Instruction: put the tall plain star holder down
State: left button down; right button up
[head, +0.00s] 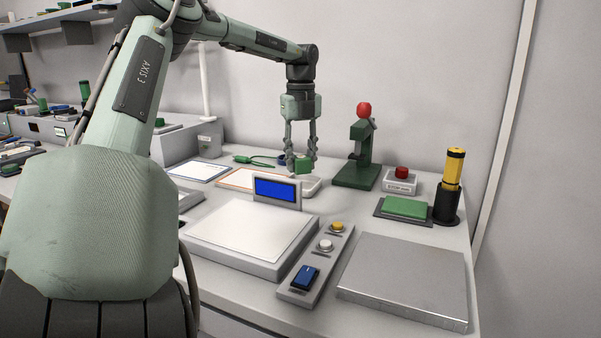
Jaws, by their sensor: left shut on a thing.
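My left gripper (301,160) comes down from above at the back middle of the bench, fingers pointing down. My right gripper is not in view.
A scale with a blue display (277,189) and white plate (252,229) stands in front. A green press with a red knob (357,168) stands close on the right. Further right are a red button box (401,181), green pad (405,207), yellow-black cylinder (453,170) and bare metal plate (405,277).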

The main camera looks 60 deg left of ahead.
aim_at(300, 173)
pick_arm(q)
notch_tip(300, 173, down, 4)
jog(key=shift+r, duration=0.25)
jog(key=shift+f, duration=0.2)
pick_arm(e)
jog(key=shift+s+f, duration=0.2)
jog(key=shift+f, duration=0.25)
pick_arm(q)
jog(key=shift+f, duration=0.15)
jog(key=c, duration=1.3)
grip_release()
jog(key=shift+c, duration=0.2)
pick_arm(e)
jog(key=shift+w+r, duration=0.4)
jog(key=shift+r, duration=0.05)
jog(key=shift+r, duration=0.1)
